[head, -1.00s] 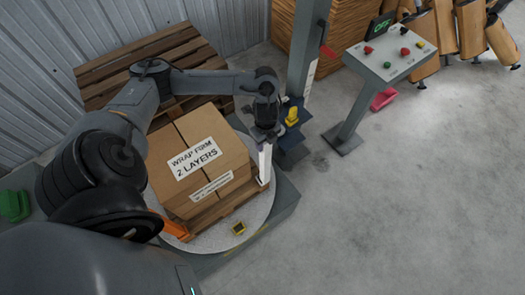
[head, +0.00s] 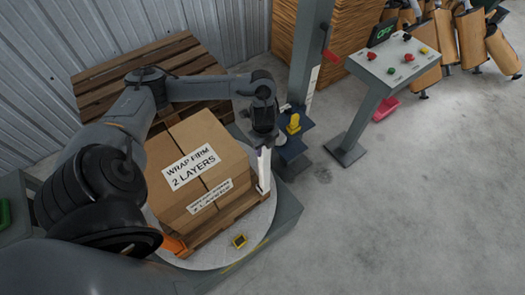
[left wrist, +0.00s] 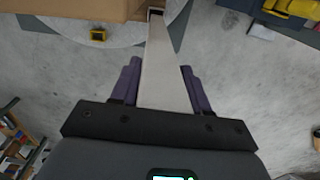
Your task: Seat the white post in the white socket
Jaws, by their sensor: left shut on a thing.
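In the head view the post stands nearly upright beside the box. I cannot make out the white socket, nor whether the post's lower end touches anything. My right gripper is not in view.
A cardboard box (head: 215,190) sits on a small pallet on a round turntable (head: 262,228). A small yellow-edged block (head: 239,241) lies on the turntable. A grey mast (head: 303,60) and a control stand (head: 370,105) stand to the right.

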